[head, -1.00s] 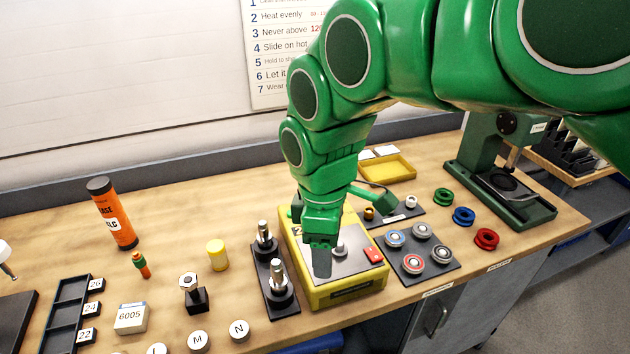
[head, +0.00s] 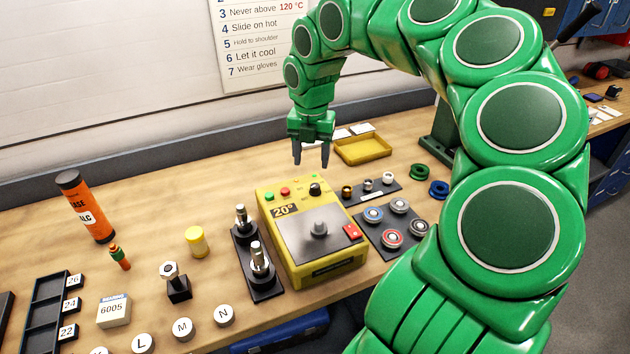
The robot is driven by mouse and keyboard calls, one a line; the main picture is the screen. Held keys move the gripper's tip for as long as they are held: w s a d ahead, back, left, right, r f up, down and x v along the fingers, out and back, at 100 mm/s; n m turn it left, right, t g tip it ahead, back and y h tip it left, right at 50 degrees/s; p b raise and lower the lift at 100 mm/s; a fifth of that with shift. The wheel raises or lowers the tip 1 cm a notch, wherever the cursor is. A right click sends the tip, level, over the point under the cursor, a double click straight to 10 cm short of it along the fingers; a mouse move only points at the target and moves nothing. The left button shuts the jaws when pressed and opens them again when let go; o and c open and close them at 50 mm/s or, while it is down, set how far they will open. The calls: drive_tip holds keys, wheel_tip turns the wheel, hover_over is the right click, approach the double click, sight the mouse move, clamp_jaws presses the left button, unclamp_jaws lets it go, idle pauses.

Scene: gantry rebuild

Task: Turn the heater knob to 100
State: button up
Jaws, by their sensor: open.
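The yellow heater (head: 329,270) stands on the bench near its front edge. Its display (head: 284,211) reads 20°. A black knob (head: 315,189) sits at the back right of its top panel, beside small green and red buttons. My gripper (head: 311,160) is open and empty, pointing down above and behind the heater, apart from the knob. The knob's pointer is too small to read.
Two metal posts on a black base (head: 258,270) stand left of the heater. Bearings on a dark mat (head: 393,250) and a small fittings tray (head: 371,196) lie to the right. A yellow tray (head: 363,150) is behind. My arm hides the bench's right end.

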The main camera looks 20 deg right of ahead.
sight(315, 185)
drive_tip(key=shift+w+d+f+n, duration=0.45)
drive_tip(key=shift+d+f+n, duration=0.05)
drive_tip(key=shift+d+f, duration=0.15)
drive_tip(key=shift+f, duration=3.85)
clamp_jaws()
